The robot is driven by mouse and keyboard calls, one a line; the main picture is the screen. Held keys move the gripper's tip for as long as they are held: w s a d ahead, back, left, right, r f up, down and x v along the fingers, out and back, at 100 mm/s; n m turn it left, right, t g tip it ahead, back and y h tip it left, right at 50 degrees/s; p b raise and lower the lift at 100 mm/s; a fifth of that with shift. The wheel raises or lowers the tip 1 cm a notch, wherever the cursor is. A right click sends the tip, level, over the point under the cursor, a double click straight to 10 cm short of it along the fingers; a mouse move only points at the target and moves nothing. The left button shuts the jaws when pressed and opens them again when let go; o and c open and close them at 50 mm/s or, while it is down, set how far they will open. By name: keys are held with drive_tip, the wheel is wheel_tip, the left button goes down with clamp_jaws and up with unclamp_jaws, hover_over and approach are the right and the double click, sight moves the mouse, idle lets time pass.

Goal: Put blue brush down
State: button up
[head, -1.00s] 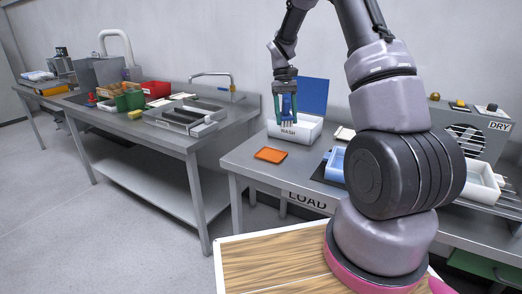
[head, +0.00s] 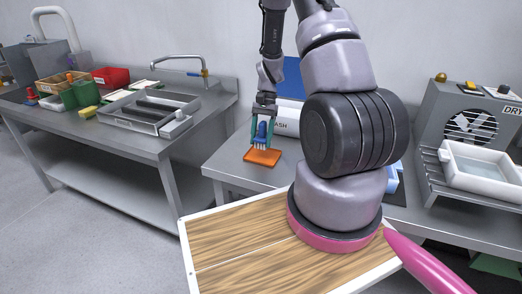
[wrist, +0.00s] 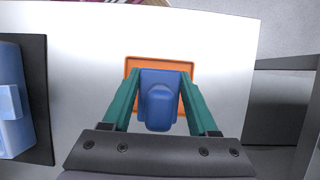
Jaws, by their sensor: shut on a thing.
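The blue brush (head: 262,133) is held upright between the green fingers of my gripper (head: 263,137), bristles down. In the head view it is over the orange square mat (head: 262,158) on the steel table. The wrist view also shows the blue brush (wrist: 158,98) between the two fingertips (wrist: 159,90), with the orange mat (wrist: 131,66) behind it. My gripper is shut on the brush. The bristle ends are at or just above the mat; I cannot tell whether they touch.
The white box with a blue lid (head: 287,115) stands just behind the mat. A blue tray (wrist: 10,100) on a dark mat (wrist: 42,100) lies at the left in the wrist view. The dryer (head: 470,115) and a white tray (head: 485,165) stand to the right. Bare table surrounds the orange mat.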

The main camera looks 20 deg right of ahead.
sight(261, 148)
drive_tip(key=shift+f, duration=2.25)
drive_tip(key=shift+f, duration=0.15)
drive_tip(key=o, duration=1.2)
